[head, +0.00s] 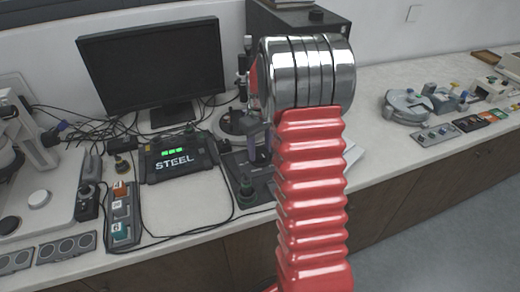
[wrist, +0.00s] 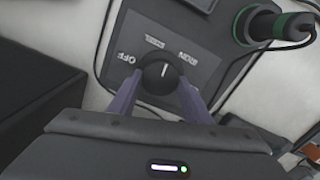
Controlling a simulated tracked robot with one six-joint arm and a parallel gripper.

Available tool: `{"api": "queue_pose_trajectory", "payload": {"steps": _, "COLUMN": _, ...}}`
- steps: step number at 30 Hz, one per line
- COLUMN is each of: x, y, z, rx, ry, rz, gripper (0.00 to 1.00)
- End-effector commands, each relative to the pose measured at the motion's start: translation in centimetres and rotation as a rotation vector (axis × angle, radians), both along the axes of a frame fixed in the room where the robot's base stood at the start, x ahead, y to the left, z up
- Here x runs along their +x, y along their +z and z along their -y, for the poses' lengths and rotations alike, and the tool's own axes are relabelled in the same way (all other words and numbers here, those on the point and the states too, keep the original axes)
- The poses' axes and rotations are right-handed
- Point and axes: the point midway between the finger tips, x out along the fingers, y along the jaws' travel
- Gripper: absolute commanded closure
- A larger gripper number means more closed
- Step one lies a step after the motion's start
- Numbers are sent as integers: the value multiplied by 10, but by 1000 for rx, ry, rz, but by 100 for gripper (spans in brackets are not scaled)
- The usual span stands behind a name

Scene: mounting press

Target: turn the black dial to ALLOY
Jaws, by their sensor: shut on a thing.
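The black dial (wrist: 165,75) is round with a white pointer line and sits on a dark panel (wrist: 215,38) in the wrist view. The pointer stands nearly upright in the picture, toward a small middle label too blurred to read. In the head view my gripper (head: 260,145) is partly behind my red arm, and the dial is hidden. A black unit (head: 178,157) there reads STEEL, with green lights above.
A black monitor (head: 153,65) stands behind the unit. Loose cables and a switch box (head: 122,215) lie at left. Bare bench shows left of the panel.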

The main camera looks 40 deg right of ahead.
Motion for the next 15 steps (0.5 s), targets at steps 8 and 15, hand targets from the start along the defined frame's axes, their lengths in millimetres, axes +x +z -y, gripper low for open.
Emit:
{"api": "queue_pose_trajectory", "payload": {"steps": 8, "x": 1, "y": 1, "z": 1, "rx": 0, "ry": -261, "rz": 3, "gripper": 78}}
{"api": "queue_pose_trajectory", "payload": {"steps": 15, "x": 1, "y": 1, "z": 2, "rx": 0, "ry": -488, "rz": 3, "gripper": 78}}
